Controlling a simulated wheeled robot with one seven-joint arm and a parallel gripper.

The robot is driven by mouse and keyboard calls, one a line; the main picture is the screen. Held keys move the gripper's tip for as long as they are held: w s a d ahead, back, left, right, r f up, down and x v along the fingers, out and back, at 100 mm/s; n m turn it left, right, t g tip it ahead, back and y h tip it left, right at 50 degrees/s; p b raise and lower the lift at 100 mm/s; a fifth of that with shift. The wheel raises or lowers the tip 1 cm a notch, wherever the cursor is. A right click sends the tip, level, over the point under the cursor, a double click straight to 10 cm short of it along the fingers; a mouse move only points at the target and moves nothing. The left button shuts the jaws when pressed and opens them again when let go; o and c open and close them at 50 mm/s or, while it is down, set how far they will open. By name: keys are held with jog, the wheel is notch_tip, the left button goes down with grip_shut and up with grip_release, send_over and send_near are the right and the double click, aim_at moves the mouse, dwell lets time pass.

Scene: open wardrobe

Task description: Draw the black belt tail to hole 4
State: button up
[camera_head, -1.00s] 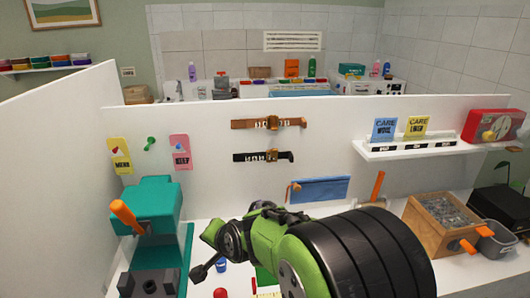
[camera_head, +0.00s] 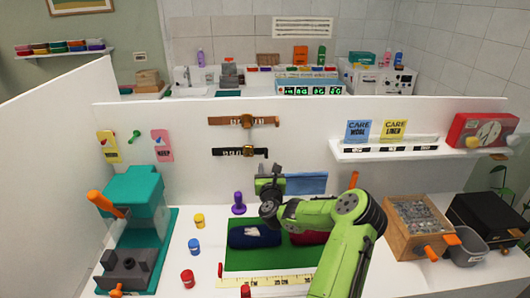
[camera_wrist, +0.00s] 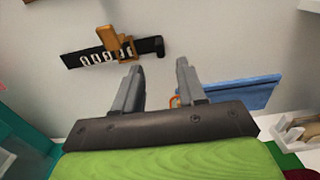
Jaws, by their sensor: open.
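The black belt (camera_head: 232,152) is fixed on the white panel, below a brown belt (camera_head: 236,121). In the wrist view the black belt (camera_wrist: 75,61) carries a row of white marks, with a brass-brown buckle (camera_wrist: 116,42) around it. Its short black tail (camera_wrist: 156,46) sticks out to the right of the buckle. The hole numbers are too small to read. My gripper (camera_head: 272,169) is open and empty, below and right of the belt. In the wrist view my gripper (camera_wrist: 158,66) has its fingertips apart, below the tail, with no visible contact.
A blue pouch (camera_head: 306,183) hangs on the panel behind my gripper. Below lie a green mat (camera_head: 240,262) and a purple-handled stamp (camera_head: 238,203). A teal press (camera_head: 135,190) stands left, a shelf (camera_head: 400,150) right.

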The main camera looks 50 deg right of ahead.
aim_at(267, 155)
jog(key=x, duration=0.9)
jog(key=shift+w+p, duration=0.1)
jog(key=shift+p, duration=0.2)
grip_shut()
jog(key=shift+d, duration=0.1)
